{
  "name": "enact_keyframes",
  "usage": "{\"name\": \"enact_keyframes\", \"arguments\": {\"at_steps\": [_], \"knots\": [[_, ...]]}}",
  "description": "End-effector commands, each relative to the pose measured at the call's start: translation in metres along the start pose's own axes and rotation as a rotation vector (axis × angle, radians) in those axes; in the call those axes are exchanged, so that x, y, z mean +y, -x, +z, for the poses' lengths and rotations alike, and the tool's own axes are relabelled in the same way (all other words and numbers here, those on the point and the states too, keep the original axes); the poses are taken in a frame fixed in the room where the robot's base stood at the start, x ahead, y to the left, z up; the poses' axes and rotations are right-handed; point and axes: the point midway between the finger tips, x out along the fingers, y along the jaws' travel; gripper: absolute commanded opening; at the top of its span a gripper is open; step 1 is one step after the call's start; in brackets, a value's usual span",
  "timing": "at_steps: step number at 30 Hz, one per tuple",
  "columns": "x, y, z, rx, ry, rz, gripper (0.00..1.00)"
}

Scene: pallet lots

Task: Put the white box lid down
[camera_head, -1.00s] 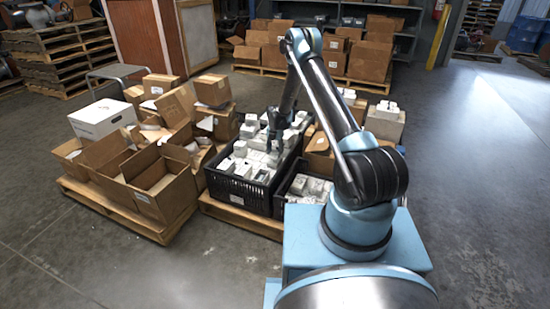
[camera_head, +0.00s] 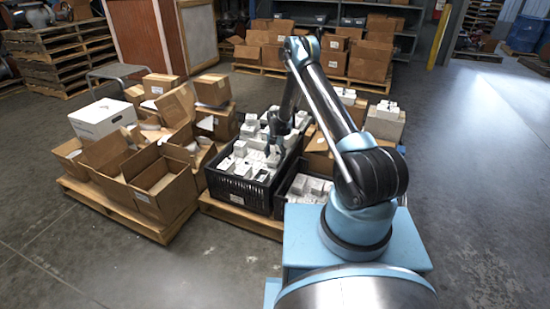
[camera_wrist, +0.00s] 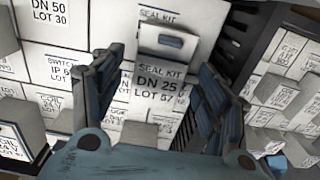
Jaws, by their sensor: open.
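My gripper (camera_wrist: 163,75) is open, with one dark finger on each side of a white box (camera_wrist: 160,88) labelled SEAL KIT DN 25 LOT 57. A pale panel with a dark slot (camera_wrist: 171,42) adjoins the top of this box; I cannot tell whether it is the white box lid. Contact between fingers and box cannot be made out. In the head view my gripper (camera_head: 276,139) is over the black crate (camera_head: 236,190) filled with small white boxes (camera_head: 250,160), and the lid cannot be singled out there.
A second, lower black crate (camera_head: 283,207) stands to the right. Open cardboard boxes (camera_head: 160,188) and a large white carton (camera_head: 102,118) crowd the pallet (camera_head: 122,211) at left. In the wrist view, labelled white boxes (camera_wrist: 58,22) stand close around. Floor at right is clear.

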Motion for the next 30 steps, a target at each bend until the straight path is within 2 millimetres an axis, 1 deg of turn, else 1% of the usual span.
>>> {"name": "enact_keyframes", "arguments": {"at_steps": [4, 8, 11, 24, 30], "knots": [[0.000, 0.002, 0.000, 0.000, 0.000, 0.000, 0.68], [0.000, 0.011, 0.000, 0.000, 0.000, 0.000, 0.68], [0.000, 0.025, 0.000, 0.000, 0.000, 0.000, 0.68], [0.000, 0.096, 0.000, 0.000, 0.000, 0.000, 0.68], [0.000, 0.116, 0.000, 0.000, 0.000, 0.000, 0.68]]}}
